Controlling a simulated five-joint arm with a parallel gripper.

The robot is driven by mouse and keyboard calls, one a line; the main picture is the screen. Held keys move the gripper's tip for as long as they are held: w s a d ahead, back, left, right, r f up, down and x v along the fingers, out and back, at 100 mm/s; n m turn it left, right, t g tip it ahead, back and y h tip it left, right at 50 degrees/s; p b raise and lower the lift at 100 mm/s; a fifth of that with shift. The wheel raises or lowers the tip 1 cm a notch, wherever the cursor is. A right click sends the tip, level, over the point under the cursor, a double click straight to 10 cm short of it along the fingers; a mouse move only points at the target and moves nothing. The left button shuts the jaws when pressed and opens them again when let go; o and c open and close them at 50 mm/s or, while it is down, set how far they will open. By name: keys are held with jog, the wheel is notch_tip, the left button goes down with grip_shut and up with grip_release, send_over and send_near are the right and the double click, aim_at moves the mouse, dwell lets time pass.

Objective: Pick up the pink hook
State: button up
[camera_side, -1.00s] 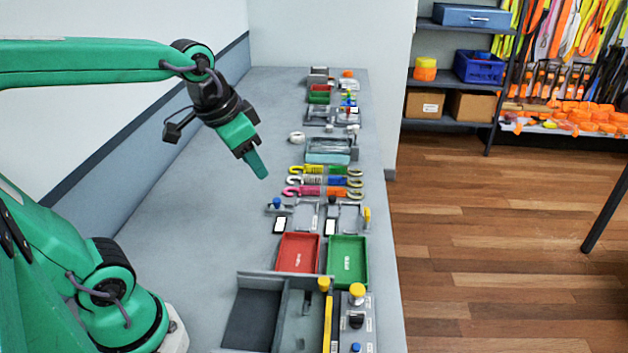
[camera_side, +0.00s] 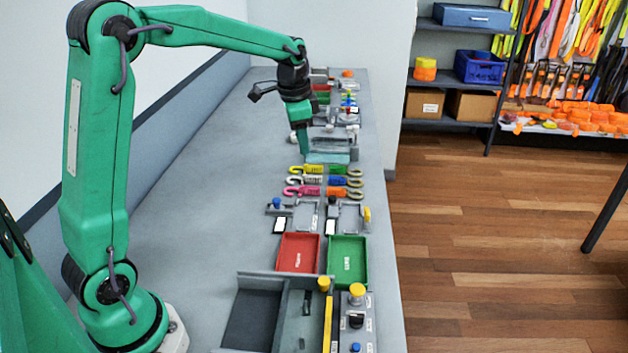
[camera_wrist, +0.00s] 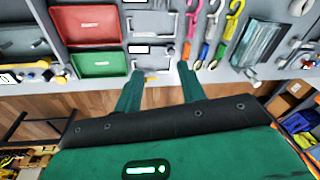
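The pink hook (camera_side: 308,191) lies on the grey bench at the near end of the hook group. In the wrist view the pink hook (camera_wrist: 187,28) is near the top, ahead and right of the fingers. An orange hook (camera_side: 334,191) lies end to end with it. White, yellow, blue and green hooks lie in rows beyond these. My gripper (camera_side: 303,150) points down above the bench, farther along it than the hooks in the side view. In the wrist view my gripper (camera_wrist: 160,70) is open, its two fingers apart with nothing between them.
Red (camera_side: 297,252) and green (camera_side: 347,260) trays and small grey fixtures (camera_side: 303,216) stand on the near side of the hooks. A teal-glass tray (camera_side: 327,156) stands beyond them. The bench left of the hooks is clear.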

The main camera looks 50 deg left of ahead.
jog(key=w+a+f+m+g, duration=0.1)
jog(key=w+a+f, duration=0.3)
jog(key=w+f, duration=0.15)
jog(key=m+g, duration=0.1)
jog(key=m, duration=0.1)
send_over(307, 187)
notch_tip(307, 187, down, 8)
jog(key=shift+f, duration=1.45)
jog(key=shift+d+f, duration=0.1)
jog(key=shift+f, duration=2.5)
grip_shut()
